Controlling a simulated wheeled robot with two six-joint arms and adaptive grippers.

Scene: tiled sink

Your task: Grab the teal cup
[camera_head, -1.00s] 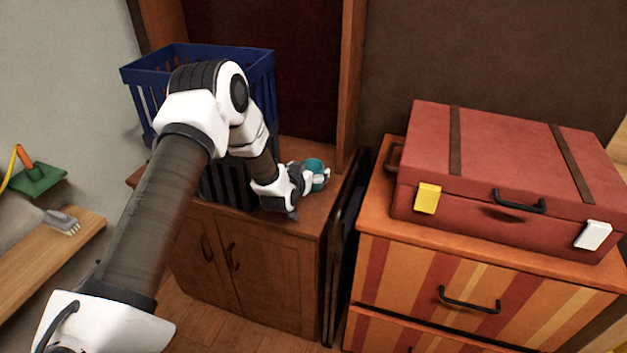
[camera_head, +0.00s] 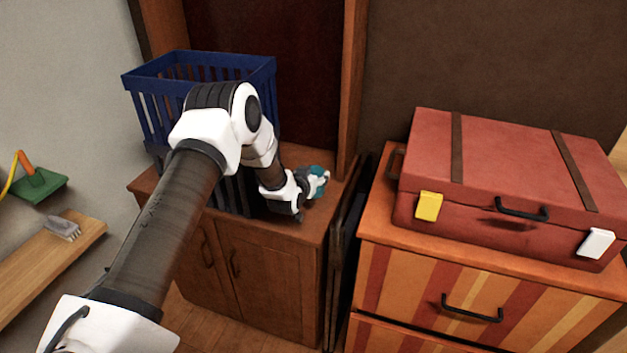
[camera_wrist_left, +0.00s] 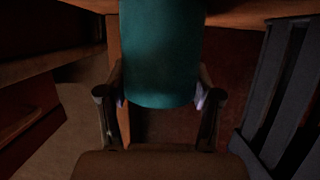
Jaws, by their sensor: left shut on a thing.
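The teal cup (camera_head: 319,170) is at the right end of the brown cabinet's top in the head view, partly hidden by my gripper. My left gripper (camera_head: 317,184) is shut on it, and my arm reaches over from the left. In the left wrist view the cup (camera_wrist_left: 160,50) fills the upper middle, with the fingers of my left gripper (camera_wrist_left: 160,98) on both its sides. I cannot tell whether the cup touches the cabinet top. My right gripper is not in view.
A blue basket (camera_head: 145,108) stands on the brown cabinet (camera_head: 270,268), behind and left of my forearm. An upright wooden panel (camera_head: 351,90) rises close behind the cup. A red suitcase (camera_head: 500,160) lies on the striped drawer unit (camera_head: 410,280) to the right.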

